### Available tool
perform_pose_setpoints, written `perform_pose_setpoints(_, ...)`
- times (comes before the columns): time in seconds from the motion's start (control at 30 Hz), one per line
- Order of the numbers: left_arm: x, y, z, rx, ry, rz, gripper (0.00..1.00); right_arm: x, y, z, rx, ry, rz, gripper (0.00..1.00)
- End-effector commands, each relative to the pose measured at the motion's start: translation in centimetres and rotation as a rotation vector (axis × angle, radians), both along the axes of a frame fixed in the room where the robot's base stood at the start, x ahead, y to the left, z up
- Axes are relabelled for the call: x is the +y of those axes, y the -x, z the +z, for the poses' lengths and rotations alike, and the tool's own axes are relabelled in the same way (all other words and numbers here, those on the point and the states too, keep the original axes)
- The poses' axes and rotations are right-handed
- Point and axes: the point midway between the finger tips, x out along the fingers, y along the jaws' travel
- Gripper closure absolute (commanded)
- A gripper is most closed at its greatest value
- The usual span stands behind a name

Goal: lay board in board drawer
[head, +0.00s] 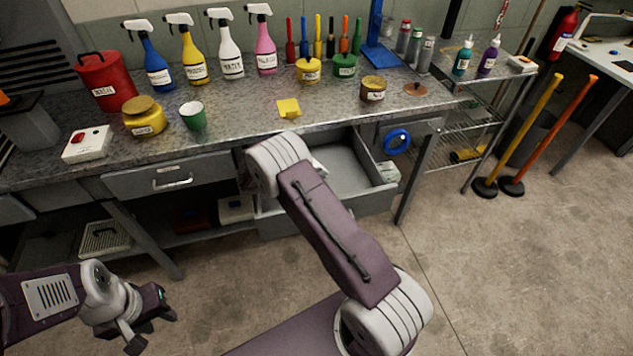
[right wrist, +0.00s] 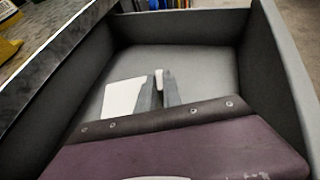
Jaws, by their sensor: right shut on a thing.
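The board drawer (head: 352,160) is pulled open under the workbench. Its grey walls and floor fill much of the right wrist view (right wrist: 215,60). My right arm reaches over it, and in the head view its gripper is hidden behind the arm. In the right wrist view my right gripper (right wrist: 160,88) is inside the drawer outline, shut on a white flat board (right wrist: 122,96). The board shows left of the fingers and between them; whether it touches the drawer floor I cannot tell. My left gripper (head: 154,330) is open and empty at the lower left, over the floor.
The bench top (head: 240,110) carries spray bottles, a red can (head: 105,82), a yellow jar (head: 144,118), a green cup (head: 193,116) and a yellow note (head: 289,108). A shut drawer (head: 165,178) is to the left. A blue tape roll (head: 397,140) hangs right of the open drawer.

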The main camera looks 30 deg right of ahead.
Motion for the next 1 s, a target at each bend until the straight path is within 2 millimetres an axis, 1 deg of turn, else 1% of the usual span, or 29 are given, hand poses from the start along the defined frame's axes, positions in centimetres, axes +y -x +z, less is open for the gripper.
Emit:
perform_pose_setpoints(0.07, 0.0, 0.0, 0.0, 0.0, 0.0, 0.0, 0.64, 0.0, 0.0, -0.1, -0.001, 0.0, 0.0, 1.0)
perform_pose_setpoints(0.13, 0.0, 0.0, -0.1, 0.0, 0.0, 0.0, 0.64, 0.0, 0.0, -0.7, -0.001, 0.0, 0.0, 1.0)
perform_pose_setpoints(0.3, 0.0, 0.0, -0.4, 0.0, 0.0, 0.0, 0.64, 0.0, 0.0, -3.6, 0.0, 0.001, 0.0, 1.0)
perform_pose_setpoints(0.53, 0.0, 0.0, -0.3, 0.0, 0.0, 0.0, 0.64, 0.0, 0.0, -3.7, -0.002, 0.001, -0.001, 1.0)
perform_pose_setpoints(0.67, 0.0, 0.0, -0.7, 0.0, 0.0, 0.0, 0.64, 0.0, 0.0, -4.2, -0.002, 0.001, -0.001, 1.0)
perform_pose_setpoints(0.7, 0.0, 0.0, -0.7, 0.0, 0.0, 0.0, 0.64, 0.0, 0.0, -4.1, -0.002, 0.0, -0.001, 0.84)
perform_pose_setpoints(0.77, 0.0, 0.0, -0.6, 0.0, 0.0, 0.0, 0.64, 0.0, 0.0, -4.0, -0.002, 0.0, -0.001, 0.68)
perform_pose_setpoints(1.0, 0.0, 0.0, -0.6, 0.0, 0.0, 0.0, 0.64, 0.0, 0.0, -4.0, -0.001, 0.0, 0.0, 0.68)
